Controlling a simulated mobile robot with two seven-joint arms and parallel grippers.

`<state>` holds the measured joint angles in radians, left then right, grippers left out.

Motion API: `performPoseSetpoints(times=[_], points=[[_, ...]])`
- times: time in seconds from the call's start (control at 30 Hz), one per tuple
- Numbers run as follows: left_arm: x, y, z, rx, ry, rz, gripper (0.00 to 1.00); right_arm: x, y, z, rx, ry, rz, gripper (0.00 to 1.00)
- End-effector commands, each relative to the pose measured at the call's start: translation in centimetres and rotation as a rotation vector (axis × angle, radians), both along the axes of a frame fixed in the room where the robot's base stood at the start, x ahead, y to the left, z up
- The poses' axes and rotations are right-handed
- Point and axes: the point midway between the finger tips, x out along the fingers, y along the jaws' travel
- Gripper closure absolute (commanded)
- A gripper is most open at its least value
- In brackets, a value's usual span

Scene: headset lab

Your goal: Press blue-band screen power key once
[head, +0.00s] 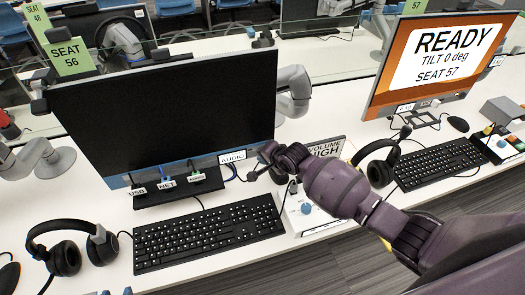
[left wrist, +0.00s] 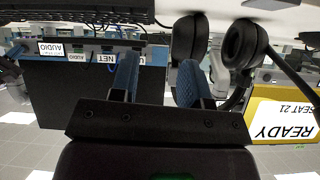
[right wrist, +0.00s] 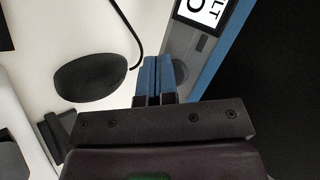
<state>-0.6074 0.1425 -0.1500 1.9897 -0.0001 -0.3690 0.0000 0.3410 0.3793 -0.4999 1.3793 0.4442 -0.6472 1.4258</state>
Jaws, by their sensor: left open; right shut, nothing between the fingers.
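The blue-band screen (head: 165,112) stands at the left seat in the head view, its face black. My right gripper (head: 262,160) is by the screen's lower right corner, close to the AUDIO label. In the right wrist view, the right gripper (right wrist: 158,82) is shut and empty. Its tips lie beside the grey strip (right wrist: 192,48) under the blue band; contact cannot be told. No power key can be identified for certain. My left gripper (left wrist: 158,85) is open and empty, outside the head view.
A keyboard (head: 205,232) and headphones (head: 66,250) lie before the screen. A volume box (head: 310,212) stands beneath my right arm. An orange READY screen (head: 435,58) stands at the right.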

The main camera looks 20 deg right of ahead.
Motion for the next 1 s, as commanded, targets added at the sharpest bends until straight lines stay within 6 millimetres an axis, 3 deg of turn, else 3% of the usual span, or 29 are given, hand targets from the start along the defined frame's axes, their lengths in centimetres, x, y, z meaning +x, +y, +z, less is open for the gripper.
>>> performPoseSetpoints(times=[0.23, 0.67, 1.0], points=[[0.3, 0.0, 1.5, 0.000, -0.008, -0.001, 0.57, -1.1, 0.0, 0.2, 0.001, 0.002, 0.000, 1.00], [0.7, -0.1, 2.0, 0.000, -0.016, -0.003, 0.57, -1.4, 0.0, 0.1, 0.001, 0.002, 0.000, 1.00], [0.6, -0.1, 4.5, 0.000, -0.013, -0.002, 0.57, -4.1, -0.2, 0.2, 0.000, 0.004, -0.001, 1.00]])
